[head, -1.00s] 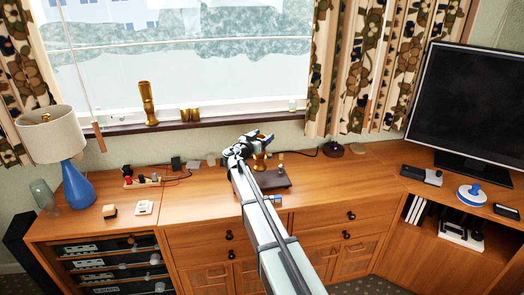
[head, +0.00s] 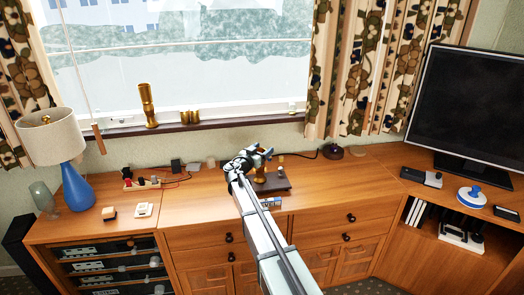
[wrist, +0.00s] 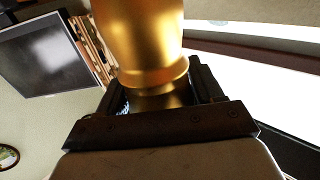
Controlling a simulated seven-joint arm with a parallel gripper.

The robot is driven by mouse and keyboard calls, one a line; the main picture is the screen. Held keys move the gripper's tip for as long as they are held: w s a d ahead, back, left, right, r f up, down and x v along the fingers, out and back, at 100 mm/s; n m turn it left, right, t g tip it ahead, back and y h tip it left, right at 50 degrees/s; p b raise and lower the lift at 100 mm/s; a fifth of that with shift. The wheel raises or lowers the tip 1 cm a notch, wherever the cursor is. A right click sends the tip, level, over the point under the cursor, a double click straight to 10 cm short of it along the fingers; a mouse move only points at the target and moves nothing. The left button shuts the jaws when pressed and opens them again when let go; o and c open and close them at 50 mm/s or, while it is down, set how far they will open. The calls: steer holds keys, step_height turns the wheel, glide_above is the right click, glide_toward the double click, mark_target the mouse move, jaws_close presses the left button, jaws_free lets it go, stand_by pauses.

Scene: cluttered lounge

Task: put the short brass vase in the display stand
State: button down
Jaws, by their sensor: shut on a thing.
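My gripper (head: 262,158) is above the middle of the wooden cabinet and is shut on a brass vase (wrist: 140,35). In the wrist view the gripper fingers (wrist: 160,92) stand on both sides of the vase's narrow part, and its wider gold body extends beyond them. In the head view part of the held vase (head: 260,173) shows below the gripper, over a dark flat stand (head: 278,185). I cannot tell whether the vase touches the stand. My arm and gripper hide part of the stand.
A tall brass vase (head: 147,106) and short brass pieces (head: 190,117) stand on the windowsill. A blue lamp (head: 78,186) is at left, with a small wired board (head: 141,183) nearby. A television (head: 467,105) is at right.

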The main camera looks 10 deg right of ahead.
steer(key=shift+c, duration=0.8)
jaws_free()
steer(key=shift+r, duration=0.15)
steer(key=v, duration=1.2)
